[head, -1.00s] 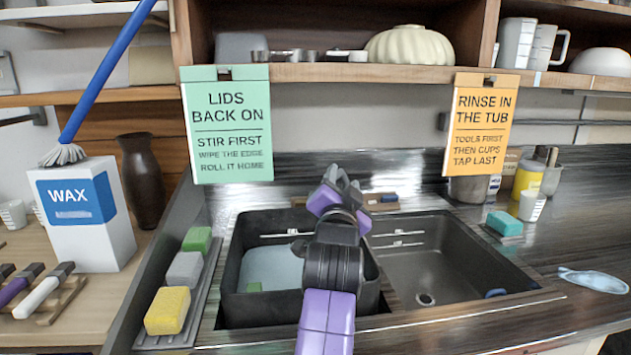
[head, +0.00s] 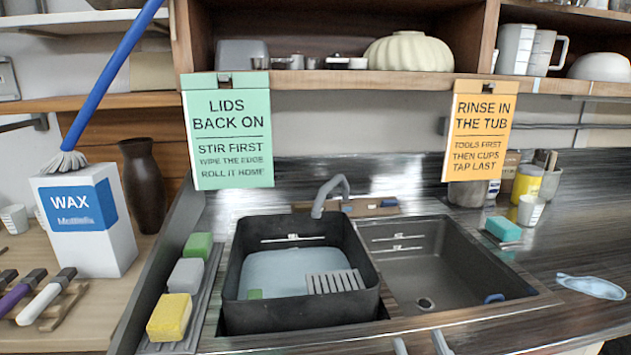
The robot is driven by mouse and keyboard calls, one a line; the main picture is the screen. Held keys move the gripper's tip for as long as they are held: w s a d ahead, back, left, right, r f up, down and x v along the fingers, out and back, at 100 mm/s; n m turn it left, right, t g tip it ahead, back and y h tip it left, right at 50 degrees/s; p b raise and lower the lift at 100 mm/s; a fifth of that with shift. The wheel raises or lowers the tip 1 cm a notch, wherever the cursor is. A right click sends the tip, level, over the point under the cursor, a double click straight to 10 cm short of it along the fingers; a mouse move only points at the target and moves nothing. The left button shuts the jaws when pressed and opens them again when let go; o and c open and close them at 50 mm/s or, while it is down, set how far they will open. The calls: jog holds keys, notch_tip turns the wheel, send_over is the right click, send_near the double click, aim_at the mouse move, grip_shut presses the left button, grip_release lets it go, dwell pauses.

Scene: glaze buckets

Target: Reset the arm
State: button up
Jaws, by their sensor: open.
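Only the two grey fingertips of my gripper (head: 421,344) show, at the bottom edge of the head view, in front of the sink's front edge. They stand apart with nothing visible between them, so the gripper is open. The rest of the gripper and my arm are out of view. The black tub (head: 365,300) sits in the left sink basin, clear of my gripper.
The right basin (head: 420,265) is mostly empty, with a blue item (head: 494,298) near its front right corner. A grey faucet (head: 325,195) rises behind the tub. Sponges (head: 170,317) line the left tray; a wax box (head: 112,245) stands farther left. Two signs hang from the shelf (head: 360,80).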

jog(key=s+d+f+m+g+h, duration=0.1)
jog(key=s+f+g, duration=0.1)
jog(key=s, duration=0.9)
jog(key=s+d+f+m+g+h+p, duration=0.1)
jog(key=s+f, duration=0.3)
jog(key=s, duration=0.7)
jog(key=s+d+f+m+g+h+p, duration=0.1)
jog(key=s+f+g, duration=0.3)
jog(key=s, duration=0.8)
jog(key=shift+d+m, duration=0.4)
jog(key=shift+d, duration=0.25)
